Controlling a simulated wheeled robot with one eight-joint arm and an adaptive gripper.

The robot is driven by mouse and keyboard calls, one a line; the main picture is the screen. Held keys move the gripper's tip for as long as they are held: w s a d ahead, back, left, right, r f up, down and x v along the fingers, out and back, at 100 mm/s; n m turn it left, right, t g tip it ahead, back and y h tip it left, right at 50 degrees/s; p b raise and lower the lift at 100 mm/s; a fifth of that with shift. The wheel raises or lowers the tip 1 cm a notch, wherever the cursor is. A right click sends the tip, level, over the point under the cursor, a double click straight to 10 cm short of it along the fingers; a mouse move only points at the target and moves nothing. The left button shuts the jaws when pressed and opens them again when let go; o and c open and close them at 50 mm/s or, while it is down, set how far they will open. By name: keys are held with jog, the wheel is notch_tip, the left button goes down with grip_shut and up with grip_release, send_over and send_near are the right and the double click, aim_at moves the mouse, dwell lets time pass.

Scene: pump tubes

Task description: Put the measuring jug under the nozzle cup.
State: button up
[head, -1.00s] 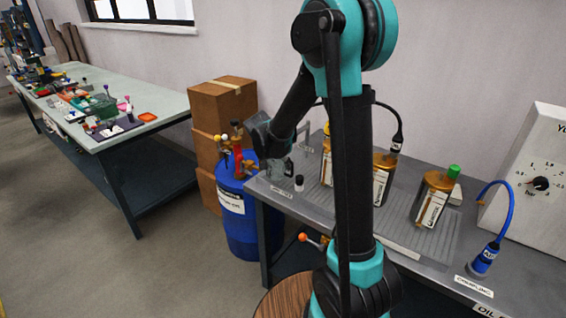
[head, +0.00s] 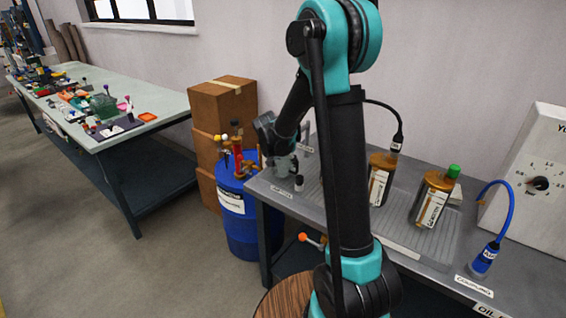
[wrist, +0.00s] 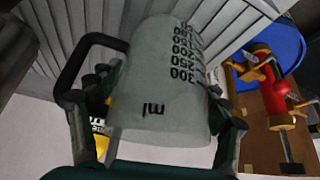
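The measuring jug (wrist: 160,85) is a translucent grey cup with black "ml" markings and a black handle (wrist: 85,60). It fills the middle of the wrist view and looks slightly tilted there. My gripper (wrist: 158,118) has a finger on each side of the jug, close against its wall, and appears shut on it. In the head view the jug (head: 284,165) is small, at the far left end of the grey bench, below my gripper (head: 277,150). I cannot tell whether its base touches the bench. I cannot make out the nozzle cup with certainty.
A blue drum (head: 238,225) with a red and brass pump (head: 238,152) stands left of the bench. A small black-capped vial (head: 299,183) stands near the jug. Cardboard boxes (head: 222,105) are behind.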

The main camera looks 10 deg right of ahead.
jog(key=shift+o, duration=0.5)
jog(key=shift+r, duration=0.15)
jog(key=v, duration=1.2)
jog(key=s+d+f+n+y, duration=0.1)
jog(key=s+d+f+n, duration=0.1)
jog(key=s, duration=0.7)
jog(key=s+d+f+n+y, duration=0.1)
jog(key=s+d+f+n, duration=0.1)
jog(key=s+f, duration=0.3)
jog(key=s+d+f+n+y, duration=0.1)
jog(key=s+d+f, duration=0.3)
jog(key=s, duration=0.9)
jog(key=shift+s+d+f+n+g, duration=0.15)
jog(key=shift+d+f+n+g, duration=0.2)
jog(key=shift+n, duration=0.55)
jog(key=shift+r, duration=0.1)
